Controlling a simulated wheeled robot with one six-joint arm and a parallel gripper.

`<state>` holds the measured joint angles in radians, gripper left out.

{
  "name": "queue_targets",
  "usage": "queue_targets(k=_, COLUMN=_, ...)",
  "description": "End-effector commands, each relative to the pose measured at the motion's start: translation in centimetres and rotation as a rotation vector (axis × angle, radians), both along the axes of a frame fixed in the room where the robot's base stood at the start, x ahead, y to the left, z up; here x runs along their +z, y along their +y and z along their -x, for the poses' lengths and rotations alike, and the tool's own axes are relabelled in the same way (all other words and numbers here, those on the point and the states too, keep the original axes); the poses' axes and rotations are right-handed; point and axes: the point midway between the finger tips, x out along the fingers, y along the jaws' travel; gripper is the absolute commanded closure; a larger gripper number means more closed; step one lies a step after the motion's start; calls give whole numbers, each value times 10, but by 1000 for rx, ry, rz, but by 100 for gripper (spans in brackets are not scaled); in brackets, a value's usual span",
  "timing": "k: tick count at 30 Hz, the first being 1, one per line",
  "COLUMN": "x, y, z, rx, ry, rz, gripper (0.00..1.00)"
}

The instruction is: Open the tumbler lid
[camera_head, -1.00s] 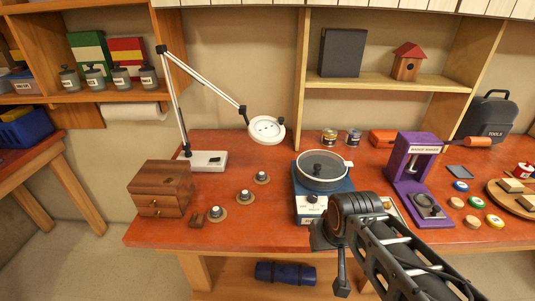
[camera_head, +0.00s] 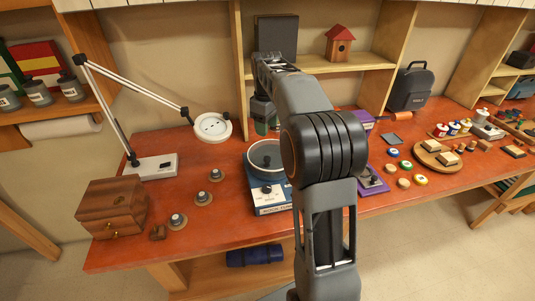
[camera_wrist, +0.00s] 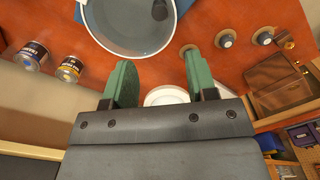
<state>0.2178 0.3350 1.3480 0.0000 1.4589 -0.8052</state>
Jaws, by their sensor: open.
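The tumbler (camera_head: 270,196) is a blue machine with a round, glassy grey lid (camera_head: 259,152) on top. It stands on the red bench in the middle of the head view, its right side hidden by my arm. The lid (camera_wrist: 112,38) fills the top of the wrist view, with a dark knob (camera_wrist: 159,10) on it. My gripper (camera_head: 264,128) hangs above the bench behind the tumbler, seen small in the head view. In the wrist view its two green fingers (camera_wrist: 160,62) are spread and empty, apart from the lid's near rim.
A lamp with a round white head (camera_head: 212,127) stands left of the tumbler. Two small cans (camera_wrist: 50,62) stand beside the tumbler in the wrist view. Several small knobs on round bases and a wooden drawer box (camera_head: 112,207) are on the left. A purple press (camera_head: 371,180) stands at right, partly hidden.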

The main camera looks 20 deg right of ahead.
Motion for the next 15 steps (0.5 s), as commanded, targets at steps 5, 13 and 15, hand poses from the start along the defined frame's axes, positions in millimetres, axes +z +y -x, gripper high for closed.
queue_targets(k=5, x=-30, y=-1, z=0, rx=0, ry=6, rz=-1, gripper=48)
queue_targets(k=13, x=-81, y=-1, z=1, rx=-2, ry=4, rz=-1, gripper=48)
queue_targets(k=15, x=-93, y=-1, z=1, rx=-2, ry=4, rz=-1, gripper=48)
